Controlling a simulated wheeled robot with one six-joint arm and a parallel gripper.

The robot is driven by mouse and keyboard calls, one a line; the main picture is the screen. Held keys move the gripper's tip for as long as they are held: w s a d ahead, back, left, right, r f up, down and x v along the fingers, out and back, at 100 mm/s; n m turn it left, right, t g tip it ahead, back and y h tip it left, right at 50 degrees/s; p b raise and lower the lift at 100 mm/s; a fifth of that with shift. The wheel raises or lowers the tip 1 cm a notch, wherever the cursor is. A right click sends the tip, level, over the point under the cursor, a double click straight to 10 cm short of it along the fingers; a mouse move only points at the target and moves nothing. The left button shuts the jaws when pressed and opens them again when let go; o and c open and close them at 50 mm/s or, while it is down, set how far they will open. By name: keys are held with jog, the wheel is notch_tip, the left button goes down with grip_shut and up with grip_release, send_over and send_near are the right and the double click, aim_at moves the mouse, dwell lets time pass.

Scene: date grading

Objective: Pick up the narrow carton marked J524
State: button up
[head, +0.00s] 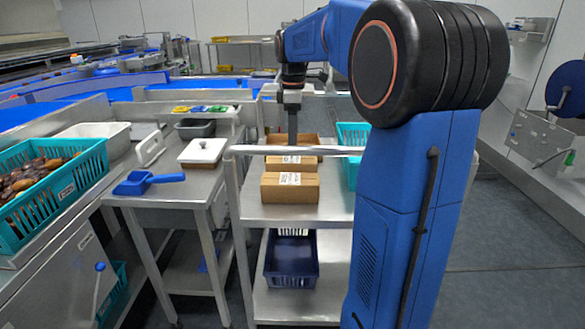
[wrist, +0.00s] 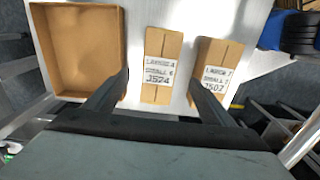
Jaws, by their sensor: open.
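The narrow carton marked J524 (wrist: 161,91) is a brown box with a white label, in the middle of the wrist view. In the head view it seems, by the order of the boxes, to be the middle carton (head: 279,161) on the cart, though its label is too small to read there. My gripper (wrist: 159,77) is open, with one finger to each side of this carton in the picture. In the head view my gripper (head: 292,143) points down over the boxes. I cannot tell its exact height above the carton.
A similar carton marked J507 (wrist: 225,54) lies just right of J524, close to the right finger. An open, empty brown box (wrist: 75,7) is on the left. A teal basket (head: 352,136) stands on the cart's right side. The cart's rail (head: 300,150) crosses near the boxes.

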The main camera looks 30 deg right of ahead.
aim_at(292, 158)
jog(key=shift+w+a+f, duration=0.1)
jog(key=shift+f, duration=2.25)
jog(key=shift+w+a+f, duration=0.1)
jog(key=shift+f, duration=2.25)
jog(key=c, duration=1.4)
jog(key=shift+o, duration=0.2)
